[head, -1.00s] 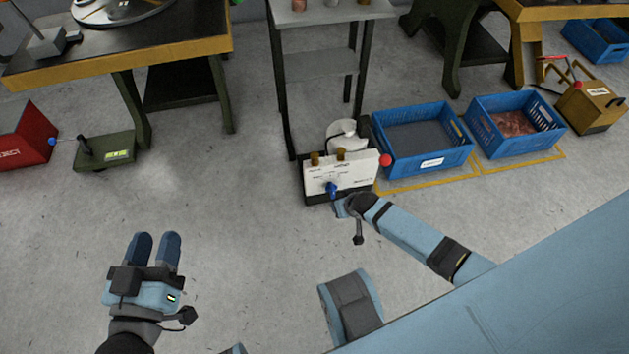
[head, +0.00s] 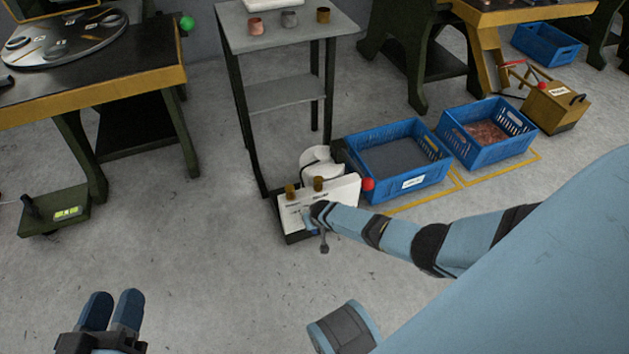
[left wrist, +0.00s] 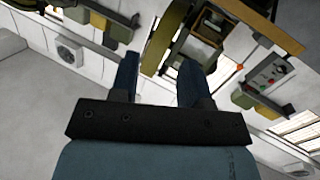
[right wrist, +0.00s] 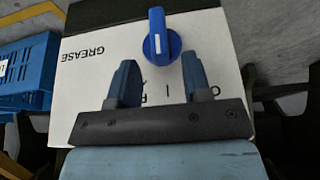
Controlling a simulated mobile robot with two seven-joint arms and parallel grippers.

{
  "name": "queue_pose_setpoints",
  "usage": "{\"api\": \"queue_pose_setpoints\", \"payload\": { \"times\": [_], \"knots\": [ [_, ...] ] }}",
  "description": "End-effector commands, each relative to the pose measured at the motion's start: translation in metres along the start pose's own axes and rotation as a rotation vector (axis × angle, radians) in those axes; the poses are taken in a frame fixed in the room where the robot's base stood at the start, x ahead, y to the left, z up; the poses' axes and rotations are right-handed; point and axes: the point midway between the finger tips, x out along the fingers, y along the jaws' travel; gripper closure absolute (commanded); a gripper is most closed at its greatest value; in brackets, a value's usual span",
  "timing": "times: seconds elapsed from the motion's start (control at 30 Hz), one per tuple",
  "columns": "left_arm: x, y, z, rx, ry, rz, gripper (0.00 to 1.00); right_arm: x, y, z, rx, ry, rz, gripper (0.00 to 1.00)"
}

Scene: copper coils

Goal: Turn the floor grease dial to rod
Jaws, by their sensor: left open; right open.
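The floor grease unit (head: 343,192) is a white-faced box with brass caps on top and a red ball at its side. In the right wrist view its face (right wrist: 90,75) reads GREASE and carries a blue dial (right wrist: 157,40) with a white pointer line. My right gripper (right wrist: 159,62) is open, its fingertips just short of the dial on either side; contact does not show. In the head view my right wrist covers most of the dial. My left gripper (head: 114,298) is open and empty over bare floor. Its fingers also show in the left wrist view (left wrist: 158,62).
A blue crate (head: 352,154) stands right of the unit, and another blue crate (head: 451,145) holds copper-coloured pieces. A grey shelf stand (head: 285,97) rises behind the unit. A green pedal box (head: 45,222) sits at left. The floor between is clear.

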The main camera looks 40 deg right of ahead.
Motion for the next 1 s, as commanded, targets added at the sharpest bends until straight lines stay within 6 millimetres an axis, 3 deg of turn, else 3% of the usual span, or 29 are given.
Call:
{"api": "queue_pose_setpoints", "payload": {
  "times": [0.03, 0.2, 0.57, 0.6, 0.73, 1.0],
  "knots": [
    [0.002, -0.004, 0.009, 0.017, -0.003, 0.002, 0.57, 0.012, 0.0, 0.002, 0.0, -0.001, 0.0, 0.55],
    [0.005, -0.009, 0.009, 0.073, 0.009, 0.004, 0.57, 0.025, -0.001, 0.001, 0.0, 0.0, 0.0, 0.55],
    [0.005, -0.01, 0.007, 0.096, 0.013, 0.004, 0.57, 0.028, -0.001, 0.0, 0.0, 0.0, -0.001, 0.55],
    [0.005, -0.01, 0.007, 0.096, 0.013, 0.004, 0.57, 0.028, 0.0, 0.0, 0.0, 0.0, -0.001, 0.58],
    [0.005, -0.01, 0.007, 0.096, 0.013, 0.004, 0.57, 0.028, 0.0, 0.0, 0.0, 0.0, -0.001, 0.88],
    [0.005, -0.01, 0.007, 0.096, 0.014, 0.005, 0.57, 0.028, 0.0, 0.0, 0.0, 0.0, 0.0, 1.0]
  ]
}}
